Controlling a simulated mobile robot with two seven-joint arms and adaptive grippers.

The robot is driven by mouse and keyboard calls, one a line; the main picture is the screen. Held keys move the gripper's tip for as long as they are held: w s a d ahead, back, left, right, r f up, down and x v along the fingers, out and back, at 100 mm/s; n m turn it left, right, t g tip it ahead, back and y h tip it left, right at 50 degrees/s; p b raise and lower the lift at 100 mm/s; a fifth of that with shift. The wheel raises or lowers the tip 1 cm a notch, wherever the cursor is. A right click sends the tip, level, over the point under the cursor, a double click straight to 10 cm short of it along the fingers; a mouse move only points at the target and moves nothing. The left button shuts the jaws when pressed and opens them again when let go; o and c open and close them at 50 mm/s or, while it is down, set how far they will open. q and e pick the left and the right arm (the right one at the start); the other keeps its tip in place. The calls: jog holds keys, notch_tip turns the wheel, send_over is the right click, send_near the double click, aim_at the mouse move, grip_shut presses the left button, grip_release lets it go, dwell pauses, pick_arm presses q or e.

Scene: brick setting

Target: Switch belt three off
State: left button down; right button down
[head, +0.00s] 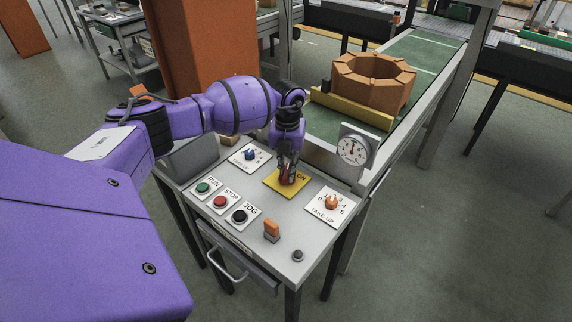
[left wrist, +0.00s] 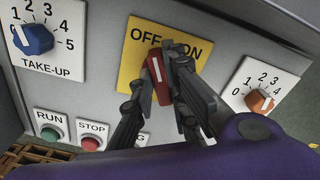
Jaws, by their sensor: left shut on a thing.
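The red rotary switch (head: 287,177) sits on a yellow plate (head: 271,181) near the back of the grey control desk. In the left wrist view the red knob (left wrist: 158,82) stands below the words OFF and ON on the yellow plate (left wrist: 133,56). The white line on the knob leans up toward the OFF side. My left gripper (head: 288,165) comes down from above and is shut on the red knob, one finger on each side; the fingers (left wrist: 165,90) hide part of it and of the lettering. My right gripper is not in view.
The desk also carries a blue knob (head: 251,155), an orange TAKE-UP knob (head: 331,202), green, red and black buttons, and an orange-topped switch (head: 271,230). A round gauge (head: 353,150) stands behind. A brick ring (head: 373,80) sits on the green belt (head: 422,51).

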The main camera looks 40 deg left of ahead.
aim_at(287, 169)
pick_arm(q)
jog(key=shift+r+n+p, duration=0.2)
jog(key=shift+n+p, duration=0.1)
jog(key=shift+n, duration=0.4)
jog(key=shift+f+n+p, duration=0.1)
jog(key=shift+n+p, duration=0.25)
jog(key=shift+n, duration=0.45)
jog(key=shift+f, duration=0.1)
jog(key=c, duration=1.7)
grip_release()
notch_tip(287, 169, up, 12)
